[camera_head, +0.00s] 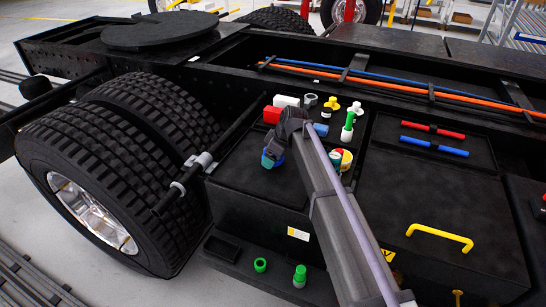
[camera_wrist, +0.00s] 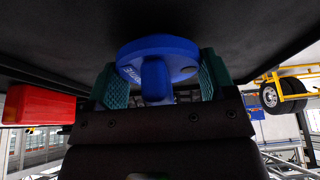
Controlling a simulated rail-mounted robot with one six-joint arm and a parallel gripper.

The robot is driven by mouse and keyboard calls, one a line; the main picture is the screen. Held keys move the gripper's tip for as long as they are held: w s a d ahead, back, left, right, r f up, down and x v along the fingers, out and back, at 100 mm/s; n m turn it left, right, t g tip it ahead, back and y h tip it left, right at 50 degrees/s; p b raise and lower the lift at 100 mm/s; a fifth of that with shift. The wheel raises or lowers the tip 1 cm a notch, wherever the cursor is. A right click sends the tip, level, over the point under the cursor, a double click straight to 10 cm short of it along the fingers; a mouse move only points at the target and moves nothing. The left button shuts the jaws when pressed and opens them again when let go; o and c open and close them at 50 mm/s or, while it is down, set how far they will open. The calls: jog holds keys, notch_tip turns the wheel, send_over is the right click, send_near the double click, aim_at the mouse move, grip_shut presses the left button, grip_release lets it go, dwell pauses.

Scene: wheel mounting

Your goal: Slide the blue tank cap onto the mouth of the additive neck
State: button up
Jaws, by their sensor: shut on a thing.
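The blue tank cap (camera_wrist: 158,48) is a round disc with a raised grip in the wrist view. My gripper (camera_wrist: 156,82) is shut on that grip, with a teal pad on either side. The disc lies beyond the fingertips, close to a dark surface; I cannot tell whether it touches. In the head view my gripper (camera_head: 272,158) is over the left part of the black deck, and a bit of blue shows at its tip. I cannot pick out the additive neck with certainty; my arm may hide it.
A red block (camera_head: 272,115), white block (camera_head: 286,101), grey ring (camera_head: 310,99) and green-topped fitting (camera_head: 347,128) stand behind my gripper. A large tyre (camera_head: 95,180) is at left. A yellow handle (camera_head: 440,236) is at right. The deck left of my gripper is clear.

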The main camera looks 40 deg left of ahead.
notch_tip(320, 180, up, 10)
jog(key=p, duration=1)
jog(key=shift+r, duration=0.15)
jog(key=o, duration=0.4)
jog(key=shift+f, duration=0.2)
jog(key=c, duration=0.4)
jog(key=shift+c, duration=0.2)
